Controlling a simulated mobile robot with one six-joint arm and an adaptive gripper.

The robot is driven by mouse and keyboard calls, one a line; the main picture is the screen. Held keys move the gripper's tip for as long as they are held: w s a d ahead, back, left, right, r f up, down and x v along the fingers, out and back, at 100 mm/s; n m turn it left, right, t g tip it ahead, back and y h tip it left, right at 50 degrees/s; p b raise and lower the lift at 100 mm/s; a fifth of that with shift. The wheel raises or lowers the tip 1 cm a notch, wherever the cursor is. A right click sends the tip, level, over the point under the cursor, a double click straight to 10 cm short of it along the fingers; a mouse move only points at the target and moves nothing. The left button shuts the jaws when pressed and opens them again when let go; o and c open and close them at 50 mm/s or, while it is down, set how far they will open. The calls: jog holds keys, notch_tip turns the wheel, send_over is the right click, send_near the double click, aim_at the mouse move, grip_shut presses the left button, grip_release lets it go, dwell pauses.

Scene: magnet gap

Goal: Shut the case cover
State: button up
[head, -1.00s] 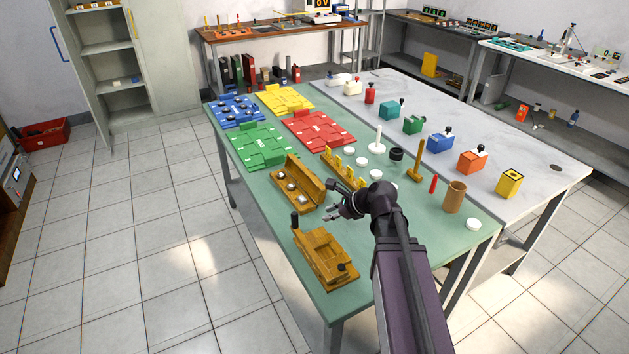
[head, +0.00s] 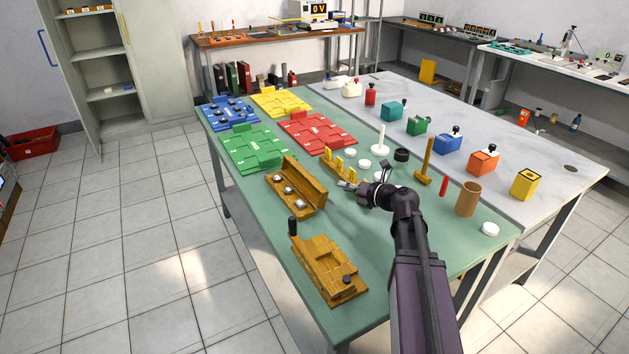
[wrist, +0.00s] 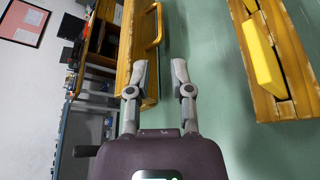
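The wooden case (head: 284,201) lies on the green half of the table, with several shiny balls in its tray. Its cover (head: 308,181) stands raised along the case's right side. My gripper (head: 346,186) is to the right of the raised cover, apart from it in the head view. In the wrist view my gripper (wrist: 160,72) has its two fingers spread with nothing between them. A wooden panel with a bar handle, apparently the cover (wrist: 127,45), is close by the left finger there. I cannot tell whether they touch.
A wooden rack with yellow pieces (head: 345,168) stands just behind my gripper; it shows at the right of the wrist view (wrist: 263,60). A wooden box with a dark post (head: 327,268) is in front of the case. Green and red boards (head: 253,149) lie behind.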

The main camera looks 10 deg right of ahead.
aim_at(313, 178)
jog(key=shift+w, duration=0.1)
dwell(0.3)
jog(key=b+x, duration=0.3)
jog(key=x, duration=1)
jog(key=shift+w+a+f, duration=0.15)
jog(key=shift+a+f, duration=0.05)
grip_shut()
